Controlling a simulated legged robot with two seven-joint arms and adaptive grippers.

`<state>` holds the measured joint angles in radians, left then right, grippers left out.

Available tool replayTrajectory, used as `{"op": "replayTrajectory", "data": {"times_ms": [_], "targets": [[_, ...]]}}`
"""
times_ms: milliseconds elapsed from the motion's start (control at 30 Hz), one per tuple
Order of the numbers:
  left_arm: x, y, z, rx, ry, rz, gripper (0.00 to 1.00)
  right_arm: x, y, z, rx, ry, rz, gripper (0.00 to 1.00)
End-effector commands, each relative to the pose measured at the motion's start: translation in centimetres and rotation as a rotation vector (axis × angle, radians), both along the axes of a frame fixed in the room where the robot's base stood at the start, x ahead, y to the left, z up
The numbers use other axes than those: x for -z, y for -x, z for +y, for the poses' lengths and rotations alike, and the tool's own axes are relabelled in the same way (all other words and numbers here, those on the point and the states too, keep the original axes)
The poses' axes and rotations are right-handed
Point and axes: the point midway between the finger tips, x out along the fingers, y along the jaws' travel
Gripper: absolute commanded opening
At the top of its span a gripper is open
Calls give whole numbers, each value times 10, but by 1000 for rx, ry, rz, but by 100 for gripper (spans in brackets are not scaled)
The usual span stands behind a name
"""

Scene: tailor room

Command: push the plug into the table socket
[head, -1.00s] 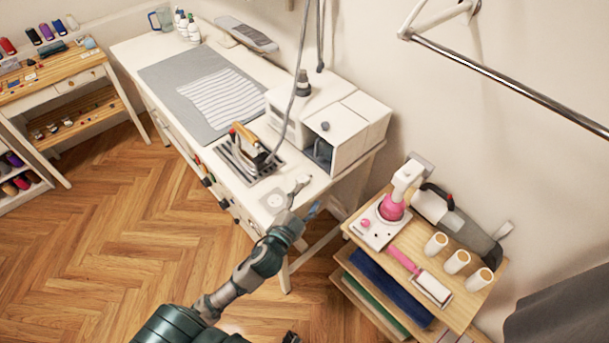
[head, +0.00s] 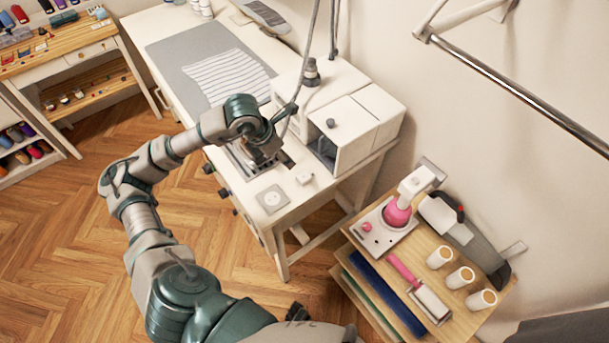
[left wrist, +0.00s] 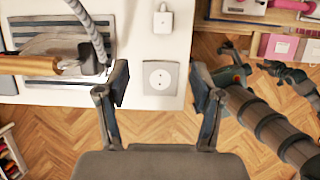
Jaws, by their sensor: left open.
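The white plug (head: 304,178) lies on the white table (head: 300,206) near its right end; it also shows in the left wrist view (left wrist: 163,20), with small prongs on top. The table socket (head: 271,198), a square plate with a round face, is set in the tabletop nearer the front edge. In the left wrist view the socket (left wrist: 159,78) shows between the fingers. My left gripper (left wrist: 160,88) is open and empty above the table, apart from the plug. In the head view its hand (head: 262,150) covers the iron. Dark parts at the right of the left wrist view may include my right gripper, unclear.
The iron's wooden handle (left wrist: 30,65) and grey hose (left wrist: 90,30) are close to my left gripper. A white boxy unit (head: 345,122) stands behind the plug. A wooden cart (head: 395,270) with pink tools and white rolls stands to the right.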

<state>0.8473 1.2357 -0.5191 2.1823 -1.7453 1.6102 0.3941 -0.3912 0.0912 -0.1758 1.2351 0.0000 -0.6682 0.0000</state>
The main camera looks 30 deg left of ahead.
Motion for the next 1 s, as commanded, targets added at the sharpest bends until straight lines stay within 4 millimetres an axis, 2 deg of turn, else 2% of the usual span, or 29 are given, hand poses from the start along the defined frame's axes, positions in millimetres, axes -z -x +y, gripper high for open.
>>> {"op": "replayTrajectory", "data": {"times_ms": [267,700,833,1000], "targets": [[9,-3,1,3,8,3,67,2,5,-1,0,2,9,40],[91,-34,-14,3,10,4,67,-3,-4,-1,1,2,-5,40],[107,-41,-18,4,8,2,67,-2,-3,-2,2,2,-4,40],[114,-44,-18,4,7,1,67,-2,-2,-2,2,3,-1,40]]}}
